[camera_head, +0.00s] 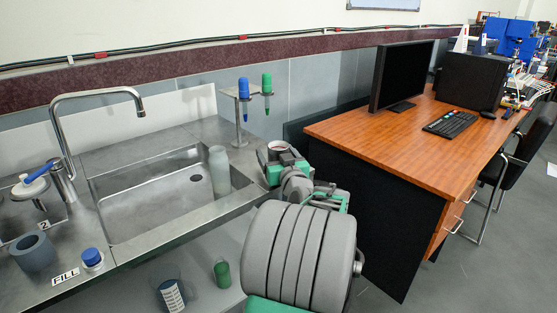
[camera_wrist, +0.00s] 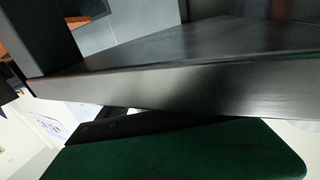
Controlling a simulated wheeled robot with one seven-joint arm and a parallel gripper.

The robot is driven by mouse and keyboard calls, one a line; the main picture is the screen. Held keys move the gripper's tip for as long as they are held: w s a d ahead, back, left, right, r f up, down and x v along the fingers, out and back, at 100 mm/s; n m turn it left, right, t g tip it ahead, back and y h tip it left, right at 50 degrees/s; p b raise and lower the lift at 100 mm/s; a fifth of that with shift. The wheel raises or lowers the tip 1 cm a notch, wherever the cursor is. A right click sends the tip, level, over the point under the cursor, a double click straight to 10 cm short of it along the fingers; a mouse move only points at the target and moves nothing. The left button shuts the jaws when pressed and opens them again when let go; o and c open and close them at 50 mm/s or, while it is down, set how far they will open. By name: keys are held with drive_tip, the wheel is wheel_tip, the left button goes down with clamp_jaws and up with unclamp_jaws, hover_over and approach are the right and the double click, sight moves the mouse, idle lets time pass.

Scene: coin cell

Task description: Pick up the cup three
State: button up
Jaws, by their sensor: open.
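I see no mark "three" on any cup, so I cannot tell which one is cup three. A grey-blue cup (camera_head: 35,251) stands upright on the left counter near a "2" label. A beaker with a white printed label (camera_head: 172,295) and a green cup (camera_head: 222,272) stand lower, in front of the counter. My gripper (camera_head: 334,197) is open, right of the sink and partly hidden by my arm; its fingertips are not clear. It is well apart from these cups. The wrist view shows no cup, only dark surfaces and a green surface close up.
The sink (camera_head: 135,212) holds a pale bottle (camera_head: 219,168). A tall faucet (camera_head: 100,93) and a stand (camera_head: 240,125) with blue and green pieces rise behind it. A blue-capped jar (camera_head: 92,258) stands near a FILL label. A wooden desk (camera_head: 400,150) is close on the right.

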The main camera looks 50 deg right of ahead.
drive_tip(key=shift+r, duration=0.1)
clamp_jaws()
idle(0.8)
